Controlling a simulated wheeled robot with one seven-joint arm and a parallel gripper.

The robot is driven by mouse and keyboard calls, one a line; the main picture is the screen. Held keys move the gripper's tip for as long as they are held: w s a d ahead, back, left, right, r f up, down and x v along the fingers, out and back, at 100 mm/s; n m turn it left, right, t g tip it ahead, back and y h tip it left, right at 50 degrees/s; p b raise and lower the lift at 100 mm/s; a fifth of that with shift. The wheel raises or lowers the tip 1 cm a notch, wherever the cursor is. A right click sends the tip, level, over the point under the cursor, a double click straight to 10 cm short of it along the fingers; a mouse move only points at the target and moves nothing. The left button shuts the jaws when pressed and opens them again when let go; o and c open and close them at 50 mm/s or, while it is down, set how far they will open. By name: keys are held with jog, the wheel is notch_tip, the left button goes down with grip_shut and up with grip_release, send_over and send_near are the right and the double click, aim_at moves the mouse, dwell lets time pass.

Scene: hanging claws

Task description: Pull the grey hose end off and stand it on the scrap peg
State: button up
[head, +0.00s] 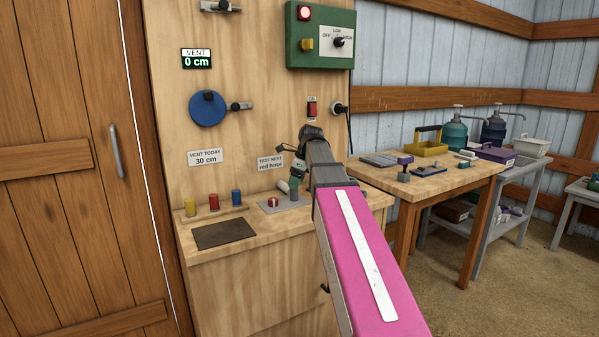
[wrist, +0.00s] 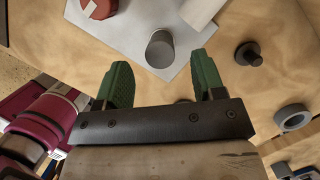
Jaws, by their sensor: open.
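A short grey cylinder (wrist: 160,48), which looks like the grey hose end, stands on a pale grey plate (wrist: 140,28) in the wrist view. My gripper (wrist: 161,60) is open, its green fingers spread to either side of the cylinder's near side. No contact shows. A dark peg with a round flange (wrist: 248,54) stands on bare wood to the right; I cannot tell whether it is the scrap peg. In the head view my pink arm reaches to the plate (head: 291,205) and hides part of it.
A red piece (wrist: 100,8) and a cream cylinder (wrist: 201,9) are beside the grey cylinder. A grey ring (wrist: 293,117) lies at right. Yellow, red and blue pegs (head: 213,203) stand left on the bench, behind a dark mat (head: 225,233). A wooden panel rises behind.

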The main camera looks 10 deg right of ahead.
aim_at(293, 192)
jog(key=shift+x, duration=2.7)
grip_shut()
jog(key=shift+r, duration=0.65)
